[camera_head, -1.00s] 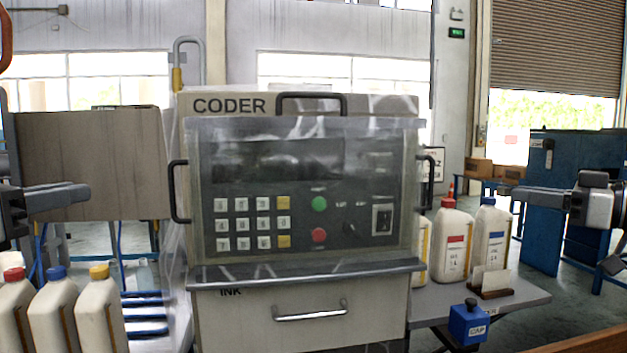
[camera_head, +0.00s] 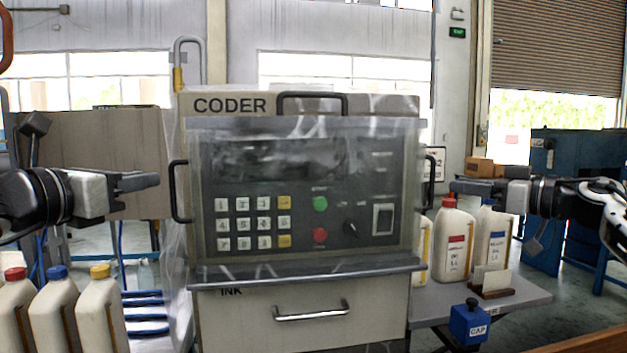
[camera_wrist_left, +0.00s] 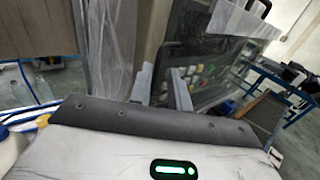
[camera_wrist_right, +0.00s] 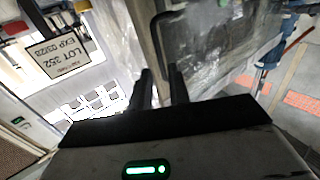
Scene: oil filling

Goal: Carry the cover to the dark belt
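The cover (camera_head: 300,185) is a clear, dark-framed panel over the front of the coder, with a black handle on each side and one on top. My left gripper (camera_head: 157,180) is just left of its left handle (camera_head: 178,192). In the left wrist view the fingers (camera_wrist_left: 162,85) are parted, with the handle ahead. My right gripper (camera_head: 454,186) is just right of the right handle (camera_head: 431,180). In the right wrist view its fingers (camera_wrist_right: 159,88) are parted and the handle (camera_wrist_right: 160,40) is ahead. Both look empty. I cannot make out a dark belt.
White bottles with coloured caps (camera_head: 60,310) stand low at left. An ink drawer (camera_head: 310,312) is below.

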